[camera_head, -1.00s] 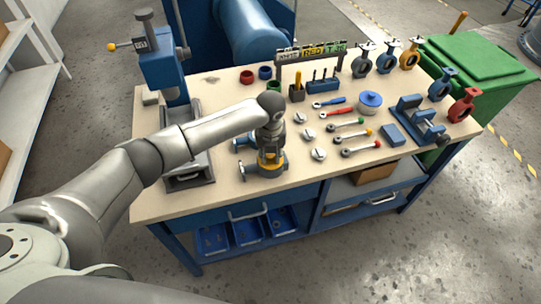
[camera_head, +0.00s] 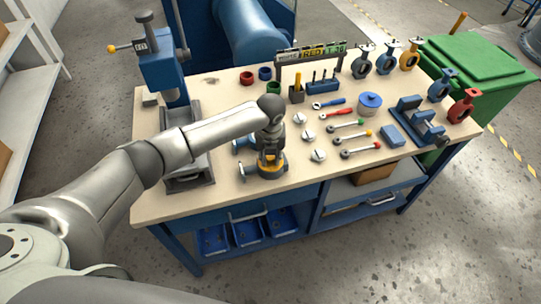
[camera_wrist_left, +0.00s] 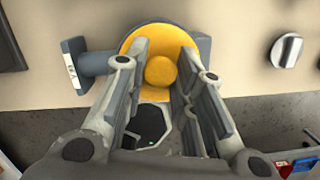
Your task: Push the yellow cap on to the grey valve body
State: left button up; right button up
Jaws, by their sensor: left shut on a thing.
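The yellow cap (camera_wrist_left: 160,38) is a round disc with a raised knob (camera_wrist_left: 160,72). It lies over the grey valve body (camera_wrist_left: 95,63), whose labelled side neck sticks out to the left in the left wrist view. In the head view, the cap (camera_head: 279,161) and valve body (camera_head: 246,180) are near the bench's front edge. I cannot tell how closely they meet. My left gripper (camera_head: 270,153) points down from above, with its fingers on either side of the knob in the wrist view (camera_wrist_left: 164,60). It is shut on the cap. My right gripper is out of view.
Several round silver pieces (camera_head: 318,156) and wrenches (camera_head: 360,152) lie to the right. A blue press (camera_head: 163,75) stands at the left, with its grey base (camera_head: 190,180) beside the valve. Several coloured valves (camera_head: 386,58) stand farther right. The bench front edge is close.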

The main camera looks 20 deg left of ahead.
aim_at(270, 157)
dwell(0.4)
pick_arm(q)
jog(key=o, duration=1)
notch_tip(270, 157, up, 7)
jog(key=p, duration=0.7)
jog(key=shift+r, duration=0.1)
